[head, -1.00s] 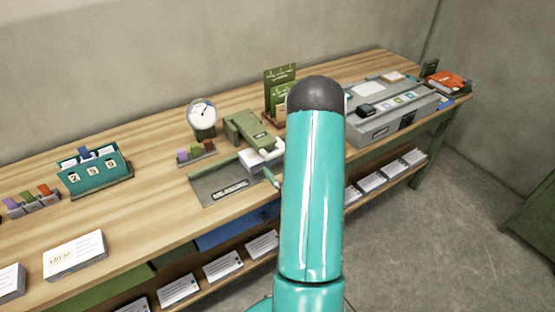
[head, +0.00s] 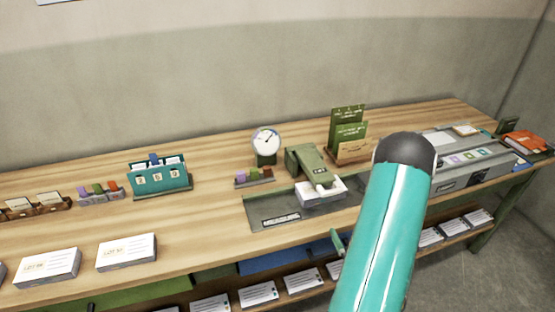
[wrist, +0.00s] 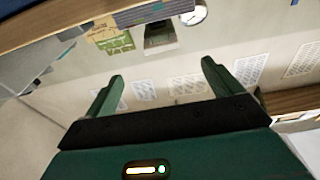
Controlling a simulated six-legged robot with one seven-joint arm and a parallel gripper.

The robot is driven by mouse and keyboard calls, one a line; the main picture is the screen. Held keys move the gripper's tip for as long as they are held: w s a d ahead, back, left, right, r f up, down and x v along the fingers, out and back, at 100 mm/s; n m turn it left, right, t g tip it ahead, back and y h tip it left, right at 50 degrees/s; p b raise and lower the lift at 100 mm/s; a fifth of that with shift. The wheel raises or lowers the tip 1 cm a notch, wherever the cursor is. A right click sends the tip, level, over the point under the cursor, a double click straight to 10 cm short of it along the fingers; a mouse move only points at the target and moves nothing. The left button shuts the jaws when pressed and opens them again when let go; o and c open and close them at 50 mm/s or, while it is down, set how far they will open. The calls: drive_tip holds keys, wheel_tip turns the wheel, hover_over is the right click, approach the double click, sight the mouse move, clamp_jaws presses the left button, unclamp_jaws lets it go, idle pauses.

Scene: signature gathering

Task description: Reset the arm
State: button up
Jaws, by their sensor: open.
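My gripper (wrist: 160,72) is in the wrist view, with its two green fingers spread wide apart and nothing between them. In the head view my teal arm with a dark rounded joint stands at right, in front of the bench. It hides part of the bench front and of the grey machine. A small green tip, probably a gripper finger, shows left of the arm, in front of the bench edge. The rest of the gripper is hidden there.
The wooden bench (head: 205,222) carries a green stamping press (head: 307,162), a dial gauge (head: 266,142), a teal number holder (head: 160,178), card stacks (head: 127,252) and a grey machine (head: 470,160). Card stacks fill the lower shelf. Floor shows at lower right.

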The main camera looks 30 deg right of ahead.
drive_tip(key=w+a+r+n+g, duration=0.1)
drive_tip(key=w+r+g, duration=0.15)
drive_tip(key=w, duration=0.35)
drive_tip(key=w+r+n+g, duration=0.1)
drive_tip(key=w+r, duration=0.2)
drive_tip(key=w, duration=0.2)
drive_tip(key=w+a+r+g, duration=0.3)
drive_tip(key=w+a+r, duration=0.2)
drive_tip(key=a+r, duration=0.35)
drive_tip(key=s+a+r+g+y, duration=0.1)
drive_tip(key=s+a+r+g, duration=0.2)
drive_tip(key=a, duration=0.4)
drive_tip(key=s+a+r+y, duration=0.2)
drive_tip(key=a+r, duration=0.2)
drive_tip(key=a, duration=0.2)
drive_tip(key=s+a+r+n+g+y, duration=0.1)
drive_tip(key=s+a+r+g+y, duration=0.1)
drive_tip(key=s+a, duration=0.9)
drive_tip(key=shift+s+a+r+g, duration=0.35)
drive_tip(key=shift+a+r+g, duration=0.15)
drive_tip(key=shift+r+g, duration=0.25)
